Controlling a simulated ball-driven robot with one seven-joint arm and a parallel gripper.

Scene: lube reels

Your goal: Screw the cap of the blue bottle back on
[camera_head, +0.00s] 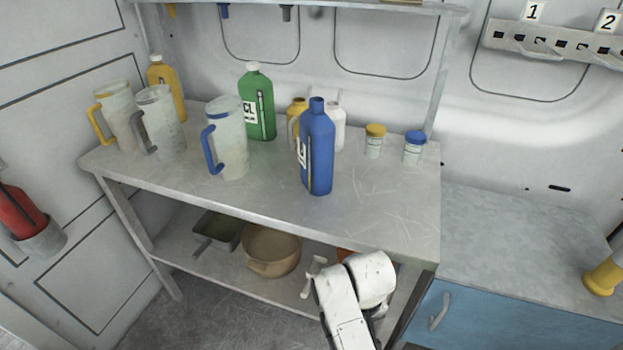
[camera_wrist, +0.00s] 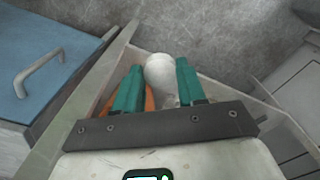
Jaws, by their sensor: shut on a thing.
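The blue bottle (camera_head: 317,152) stands upright near the front of the metal workbench, right of its middle. Its neck is bare at the top, with no cap on it. My gripper shows in the wrist view with two teal fingers (camera_wrist: 158,88). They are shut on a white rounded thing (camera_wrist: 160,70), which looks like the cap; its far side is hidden. In the head view my arm reaches in front of the bench's right front, below the top, and hides the gripper's fingers. The gripper is well apart from the bottle, lower and to its right.
The workbench top (camera_head: 270,200) is clear before and right of the bottle. Measuring jugs (camera_head: 230,140), a green bottle (camera_head: 260,105) and two small jars (camera_head: 413,148) stand around it. A tan pot (camera_head: 270,250) sits on the lower shelf. A blue drawer (camera_head: 500,320) is at right.

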